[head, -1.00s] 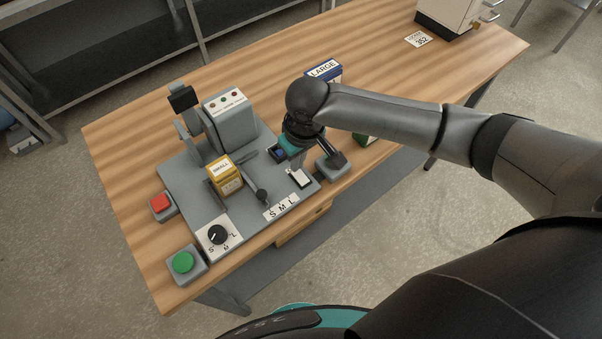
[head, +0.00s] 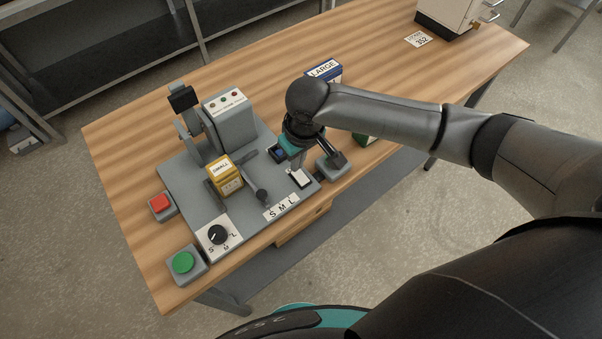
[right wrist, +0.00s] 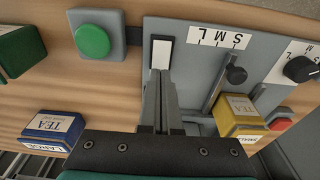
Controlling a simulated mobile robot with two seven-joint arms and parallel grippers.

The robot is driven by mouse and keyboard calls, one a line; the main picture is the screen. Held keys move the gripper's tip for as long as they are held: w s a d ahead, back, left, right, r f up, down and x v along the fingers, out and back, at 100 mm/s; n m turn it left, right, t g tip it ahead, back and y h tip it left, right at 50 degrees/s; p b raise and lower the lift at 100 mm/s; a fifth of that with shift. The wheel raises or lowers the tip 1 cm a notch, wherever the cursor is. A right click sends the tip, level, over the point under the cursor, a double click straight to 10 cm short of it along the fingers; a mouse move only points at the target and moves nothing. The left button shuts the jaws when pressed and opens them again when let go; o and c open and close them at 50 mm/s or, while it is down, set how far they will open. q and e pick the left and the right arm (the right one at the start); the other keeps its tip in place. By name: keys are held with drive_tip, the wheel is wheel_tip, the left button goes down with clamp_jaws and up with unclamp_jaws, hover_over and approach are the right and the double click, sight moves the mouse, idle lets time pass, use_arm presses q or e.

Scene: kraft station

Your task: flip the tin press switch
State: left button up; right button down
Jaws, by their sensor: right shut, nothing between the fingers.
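The tin press (head: 232,125) stands on a grey base plate on the table. Its white rocker switch (head: 300,178) is set in a dark frame at the plate's right corner. The switch also shows in the right wrist view (right wrist: 162,54). My right gripper (head: 297,167) is shut and empty, pointing down at the switch. In the right wrist view its fingertips (right wrist: 161,74) are at the near end of the switch; I cannot tell whether they touch it. My left gripper is not in view.
A yellow SMALL tin (head: 225,178) sits on the plate, near a black-knobbed slider (head: 262,196) and a size dial (head: 217,235). Red (head: 160,203) and green (head: 183,262) buttons stand left. A blue LARGE tin (head: 323,70) and green box (right wrist: 20,50) are nearby.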

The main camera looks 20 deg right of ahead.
sight(297, 173)
drive_tip(key=shift+f+b, duration=0.35)
drive_tip(key=shift+f, duration=0.6)
idle(0.3)
drive_tip(key=shift+r, duration=0.1)
wheel_tip(297, 173, up, 7)
drive_tip(key=p, duration=0.9)
idle(0.3)
drive_tip(key=shift+a, duration=0.1)
